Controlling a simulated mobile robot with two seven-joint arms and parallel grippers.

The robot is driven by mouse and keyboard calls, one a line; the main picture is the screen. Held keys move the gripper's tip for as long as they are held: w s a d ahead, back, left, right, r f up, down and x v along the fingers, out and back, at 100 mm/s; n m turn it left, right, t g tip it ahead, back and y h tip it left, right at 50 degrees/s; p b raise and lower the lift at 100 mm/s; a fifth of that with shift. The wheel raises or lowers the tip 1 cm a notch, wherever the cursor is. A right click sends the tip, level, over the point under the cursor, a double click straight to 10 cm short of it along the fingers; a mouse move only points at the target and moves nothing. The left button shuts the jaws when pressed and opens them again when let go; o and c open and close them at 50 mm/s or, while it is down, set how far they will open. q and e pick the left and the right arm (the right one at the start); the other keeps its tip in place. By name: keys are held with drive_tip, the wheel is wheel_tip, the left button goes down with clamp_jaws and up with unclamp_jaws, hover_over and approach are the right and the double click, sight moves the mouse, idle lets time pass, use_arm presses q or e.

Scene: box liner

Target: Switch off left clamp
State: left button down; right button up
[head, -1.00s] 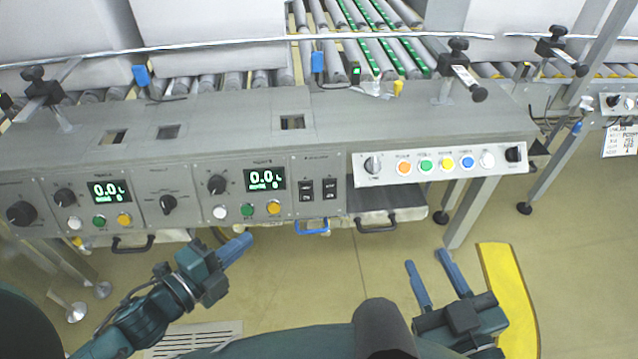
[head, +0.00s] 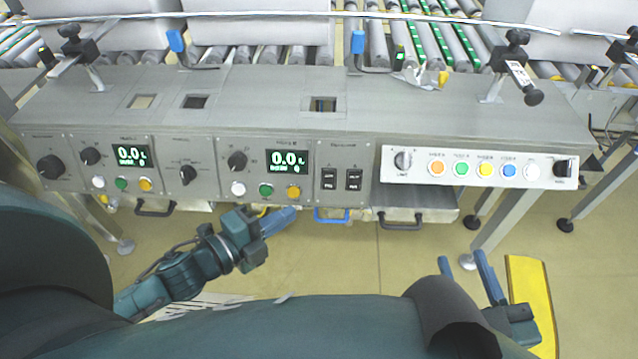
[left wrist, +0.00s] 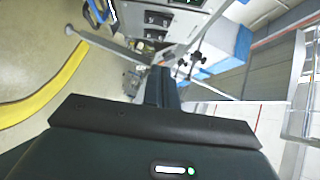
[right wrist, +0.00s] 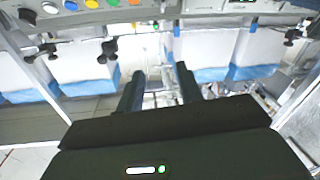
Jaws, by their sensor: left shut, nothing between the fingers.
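Two black rocker switches sit side by side on the console's front panel, a left one (head: 329,180) and a right one (head: 354,180). Their small labels are too blurred to read, so I cannot tell which clamp each serves or its position. They also show near the top of the left wrist view (left wrist: 156,27). My left gripper (head: 291,214) is shut and empty, below and left of the switches, apart from the panel. My right gripper (head: 463,262) is open and empty, low and to the right, before the console.
A blue handle (head: 332,215) hangs below the switches, beside a grey drawer (head: 415,212). Dials, coloured buttons and two displays (head: 289,161) lie left of the switches. A white button box (head: 480,168) juts out at right. A yellow floor strip (head: 530,300) lies at lower right.

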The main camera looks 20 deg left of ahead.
use_arm(q)
drive_tip(key=b, duration=0.2)
approach(335, 176)
drive_tip(key=w+d, duration=0.1)
drive_tip(key=d, duration=0.3)
drive_tip(key=w, duration=0.2)
drive_tip(key=w+a+f+b, duration=0.1)
drive_tip(key=shift+w, duration=0.1)
drive_tip(key=shift+w+a, duration=0.15)
drive_tip(key=shift+w, duration=0.15)
use_arm(e)
drive_tip(key=shift+a+r+n+t+y, duration=0.2)
drive_tip(key=shift+a+n+t+y, duration=0.3)
drive_tip(key=shift+y, duration=0.2)
drive_tip(key=shift+a, duration=0.1)
